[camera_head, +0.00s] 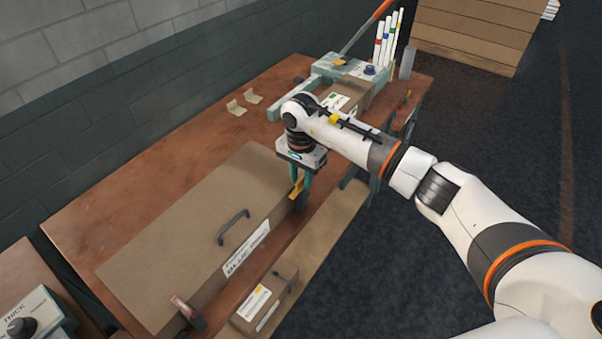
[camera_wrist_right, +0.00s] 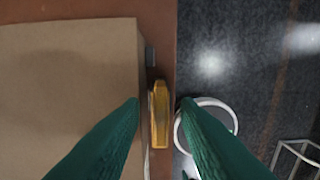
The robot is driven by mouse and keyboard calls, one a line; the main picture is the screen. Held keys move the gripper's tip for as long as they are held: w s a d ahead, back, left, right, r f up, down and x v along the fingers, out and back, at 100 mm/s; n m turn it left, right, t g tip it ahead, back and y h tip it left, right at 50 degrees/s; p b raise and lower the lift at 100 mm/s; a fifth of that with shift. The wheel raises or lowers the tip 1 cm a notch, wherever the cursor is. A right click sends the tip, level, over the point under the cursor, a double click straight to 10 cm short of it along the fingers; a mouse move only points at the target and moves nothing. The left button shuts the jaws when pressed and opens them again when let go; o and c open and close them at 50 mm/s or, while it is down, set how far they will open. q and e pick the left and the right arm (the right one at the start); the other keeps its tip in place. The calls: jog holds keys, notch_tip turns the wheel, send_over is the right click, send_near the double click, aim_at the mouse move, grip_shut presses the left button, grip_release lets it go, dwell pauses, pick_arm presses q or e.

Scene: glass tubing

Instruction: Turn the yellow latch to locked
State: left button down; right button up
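The yellow latch (camera_head: 297,188) is on the front side of a large brown box (camera_head: 190,230), near its right end. In the right wrist view the latch (camera_wrist_right: 159,115) is a narrow yellow bar beside the box edge, lying lengthwise in the picture. My right gripper (camera_head: 301,198) points down at the latch. In the wrist view its green fingers (camera_wrist_right: 161,102) are apart, one on each side of the latch, with gaps visible. My left gripper is not in view.
The box has a dark handle (camera_head: 233,227) and a white label. A small brown box (camera_head: 265,302) is in front of it. Behind my right arm are a green bench device (camera_head: 335,68) and several upright coloured-band tubes (camera_head: 386,45).

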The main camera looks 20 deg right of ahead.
jog(key=shift+f, duration=0.1)
grip_shut()
